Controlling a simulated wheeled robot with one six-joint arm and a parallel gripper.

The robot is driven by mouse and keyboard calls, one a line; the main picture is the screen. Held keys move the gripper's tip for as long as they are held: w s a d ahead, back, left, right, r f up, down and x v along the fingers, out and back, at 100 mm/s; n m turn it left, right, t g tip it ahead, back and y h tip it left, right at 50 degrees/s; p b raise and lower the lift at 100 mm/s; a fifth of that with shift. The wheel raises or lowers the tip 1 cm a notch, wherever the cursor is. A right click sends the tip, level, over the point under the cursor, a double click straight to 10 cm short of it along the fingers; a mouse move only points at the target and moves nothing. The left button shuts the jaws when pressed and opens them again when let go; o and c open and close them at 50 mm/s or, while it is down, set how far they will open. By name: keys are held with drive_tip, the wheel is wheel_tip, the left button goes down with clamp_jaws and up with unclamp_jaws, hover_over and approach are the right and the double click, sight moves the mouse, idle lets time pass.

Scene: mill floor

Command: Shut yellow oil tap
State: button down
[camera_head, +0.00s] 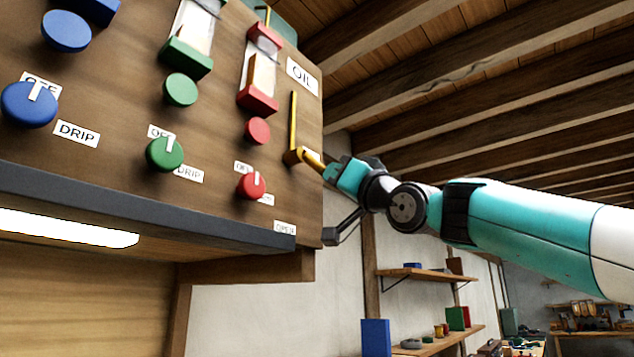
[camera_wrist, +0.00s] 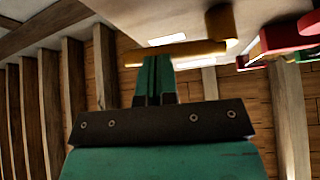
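The yellow oil tap (camera_head: 293,157) is on the right edge of the wooden panel, below the OIL label. A thin yellow upright part rises above it, and a short yellow lever points right and slightly down toward my gripper (camera_head: 330,171). In the wrist view the yellow lever (camera_wrist: 195,49) lies across the tips of my gripper (camera_wrist: 157,62), with its round yellow pivot at the upper right. The two teal fingers are together, with no clear gap. The lever runs across the fingertips rather than between them. Contact looks likely, but I cannot be sure.
Left of the tap are a red knob (camera_head: 252,186), a green knob (camera_head: 165,153) and a blue knob (camera_head: 30,104), with DRIP labels. A dark ledge (camera_head: 150,212) runs below them. Wall shelves (camera_head: 428,274) stand beyond, lower right.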

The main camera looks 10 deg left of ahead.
drive_tip(key=b+v, duration=1.1)
drive_tip(key=v, duration=0.3)
drive_tip(key=shift+s+b, duration=0.2)
drive_tip(key=shift+b, duration=0.15)
drive_tip(key=shift+a, duration=0.1)
wheel_tip(320, 180, down, 30)
drive_tip(key=s+d+m+g+h, duration=0.1)
drive_tip(key=m+g+h, duration=0.1)
drive_tip(key=g+h, duration=0.5)
drive_tip(key=s+d+f+g+h, duration=0.4)
drive_tip(key=s+d+f, duration=0.1)
drive_tip(key=s+f, duration=0.6)
drive_tip(key=s+d+f+n+g+h, duration=0.1)
drive_tip(key=s+d+f+g+h, duration=0.3)
drive_tip(key=s+f, duration=0.8)
wheel_tip(320, 180, down, 3)
drive_tip(key=shift+d+f, duration=0.1)
drive_tip(key=shift+d, duration=0.35)
